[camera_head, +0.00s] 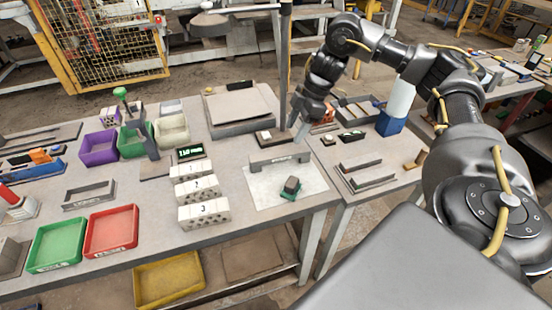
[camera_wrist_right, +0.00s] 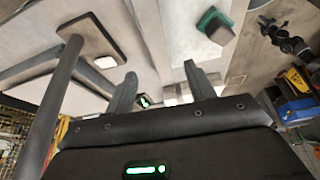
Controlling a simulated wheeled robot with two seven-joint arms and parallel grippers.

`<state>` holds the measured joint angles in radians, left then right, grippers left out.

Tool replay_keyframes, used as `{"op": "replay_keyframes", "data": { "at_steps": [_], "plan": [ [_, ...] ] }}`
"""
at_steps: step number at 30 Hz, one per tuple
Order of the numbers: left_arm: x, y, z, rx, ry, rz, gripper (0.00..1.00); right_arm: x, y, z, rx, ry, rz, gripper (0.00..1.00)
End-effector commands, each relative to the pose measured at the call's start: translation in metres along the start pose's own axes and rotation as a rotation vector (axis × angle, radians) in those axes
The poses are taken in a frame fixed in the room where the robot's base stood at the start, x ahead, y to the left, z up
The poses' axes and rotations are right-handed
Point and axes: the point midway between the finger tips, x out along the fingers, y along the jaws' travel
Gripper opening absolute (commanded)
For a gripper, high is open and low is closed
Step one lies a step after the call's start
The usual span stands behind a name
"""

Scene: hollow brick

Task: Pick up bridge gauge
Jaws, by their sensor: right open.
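The bridge gauge (camera_head: 280,160) appears to be the long grey bar with short end feet, standing on a white sheet on the workbench. My right gripper (camera_head: 299,132) is just behind and above its right end in the head view, pointing down. In the right wrist view the two fingers of the gripper (camera_wrist_right: 160,78) are apart, with nothing clearly held between them. I cannot tell for sure which grey strip there is the gauge. My left gripper is not in view.
A small green-based block (camera_head: 290,188) lies in front of the gauge. White hollow bricks (camera_head: 200,187) numbered 1 to 3 stand to the left, beside a small display (camera_head: 190,153). A dark upright post (camera_head: 284,70) rises close to my right gripper. Red (camera_head: 111,230) and green (camera_head: 57,238) trays are farther left.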

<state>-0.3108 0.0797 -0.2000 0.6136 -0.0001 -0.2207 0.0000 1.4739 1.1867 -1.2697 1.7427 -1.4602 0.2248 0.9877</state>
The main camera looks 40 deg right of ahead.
Motion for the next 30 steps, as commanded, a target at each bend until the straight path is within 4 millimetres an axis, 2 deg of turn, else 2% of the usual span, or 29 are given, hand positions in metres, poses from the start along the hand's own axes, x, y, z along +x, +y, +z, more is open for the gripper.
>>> {"op": "replay_keyframes", "data": {
  "at_steps": [6, 12, 16, 24, 30],
  "plan": [
    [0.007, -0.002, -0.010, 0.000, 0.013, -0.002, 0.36, 0.006, -0.002, 0.007, 0.009, -0.001, 0.003, 0.55],
    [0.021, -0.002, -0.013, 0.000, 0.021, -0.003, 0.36, 0.039, -0.003, 0.009, 0.011, -0.001, 0.001, 0.55],
    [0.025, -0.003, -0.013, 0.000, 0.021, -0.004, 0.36, 0.052, -0.002, 0.008, 0.010, 0.000, 0.003, 0.55],
    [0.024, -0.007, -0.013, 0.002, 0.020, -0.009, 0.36, 0.060, -0.001, 0.005, 0.008, 0.000, 0.002, 0.55],
    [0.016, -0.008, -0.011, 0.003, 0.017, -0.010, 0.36, 0.087, 0.000, -0.001, 0.008, -0.002, 0.000, 0.55]
  ]
}}
